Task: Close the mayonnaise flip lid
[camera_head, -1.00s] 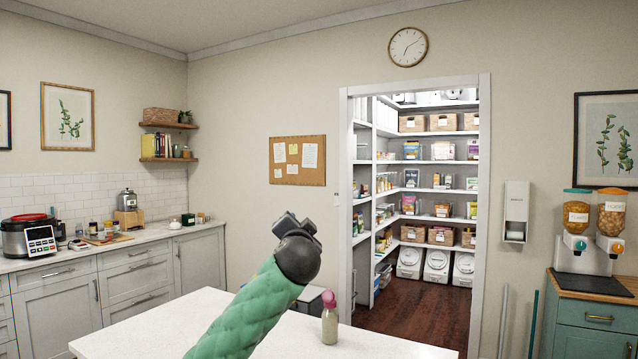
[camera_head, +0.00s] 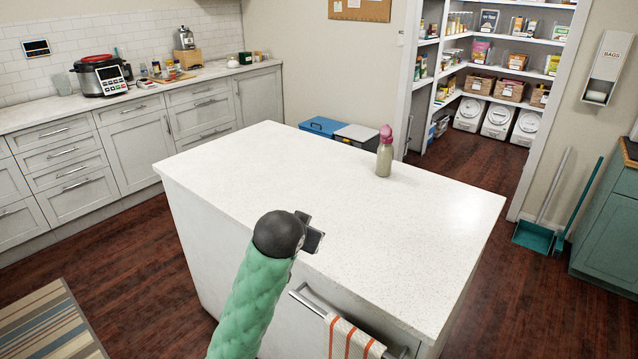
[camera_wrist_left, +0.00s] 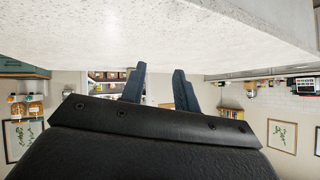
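A small bottle with a pale body (camera_head: 384,160) and a pink cap (camera_head: 386,134) stands upright near the far edge of the white island top (camera_head: 290,180). It appears to be the mayonnaise. The cap's upper part sticks up, but it is too small to tell the lid's position for sure. My left gripper (camera_head: 313,232) is at the island's near edge, well short of the bottle and to its left. In the left wrist view my left gripper (camera_wrist_left: 158,84) has its two dark fingers apart with nothing between them. The bottle is not in that view. My right gripper is not in view.
The island top is clear except for the bottle. A striped towel (camera_head: 346,342) hangs on a rail at the island's near side. Bins with blue and grey lids (camera_head: 325,127) stand behind the island. A counter (camera_head: 120,100) with appliances runs along the left wall.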

